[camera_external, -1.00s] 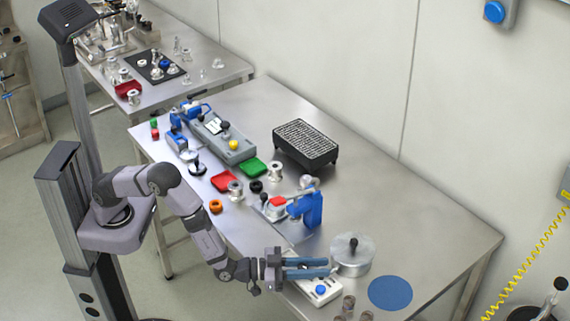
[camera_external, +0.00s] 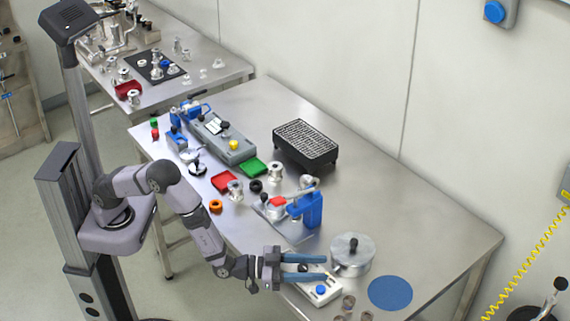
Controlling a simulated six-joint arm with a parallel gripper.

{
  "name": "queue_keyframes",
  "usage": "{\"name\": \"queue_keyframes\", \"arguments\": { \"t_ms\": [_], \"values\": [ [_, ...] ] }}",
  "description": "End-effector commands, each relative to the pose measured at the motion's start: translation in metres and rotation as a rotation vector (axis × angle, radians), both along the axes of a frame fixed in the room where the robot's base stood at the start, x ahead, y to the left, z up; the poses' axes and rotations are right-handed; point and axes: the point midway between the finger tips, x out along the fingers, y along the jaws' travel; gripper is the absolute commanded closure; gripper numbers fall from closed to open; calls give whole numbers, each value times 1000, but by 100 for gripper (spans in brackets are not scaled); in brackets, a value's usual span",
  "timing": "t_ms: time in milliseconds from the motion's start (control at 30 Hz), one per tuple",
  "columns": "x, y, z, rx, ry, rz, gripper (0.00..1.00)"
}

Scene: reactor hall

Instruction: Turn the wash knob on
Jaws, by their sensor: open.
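A white control box (camera_external: 328,296) lies at the front edge of the table. A round blue knob or button (camera_external: 321,290) sits on its top. A small dark part shows on the box between my fingers. I cannot read any label, so I cannot tell which part is the wash knob. My gripper (camera_external: 328,267) is open, with its two blue-grey fingers pointing right over the back part of the box. The fingers cover some of the box. The blue knob is in front of the lower finger, apart from it in the picture. I see nothing held.
A metal pot with a black-knobbed lid (camera_external: 352,256) stands just right of my fingertips. A blue disc (camera_external: 390,293) lies farther right. A blue press-like device (camera_external: 306,210) stands behind my gripper. Small metal cylinders (camera_external: 348,303) stand beside the box. The table's right part is clear.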

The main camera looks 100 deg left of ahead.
Motion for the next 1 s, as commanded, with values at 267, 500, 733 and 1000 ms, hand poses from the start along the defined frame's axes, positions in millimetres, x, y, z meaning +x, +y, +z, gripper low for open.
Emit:
{"name": "queue_keyframes", "arguments": {
  "t_ms": [267, 500, 733, 1000],
  "values": [
    [-30, -4, -2, 0, 2, -3, 59],
    [-57, -7, -1, 0, 0, -2, 59],
    [-68, -7, 0, 0, 0, 0, 59],
    [-68, -7, 0, 0, 0, 0, 59]
  ]
}}
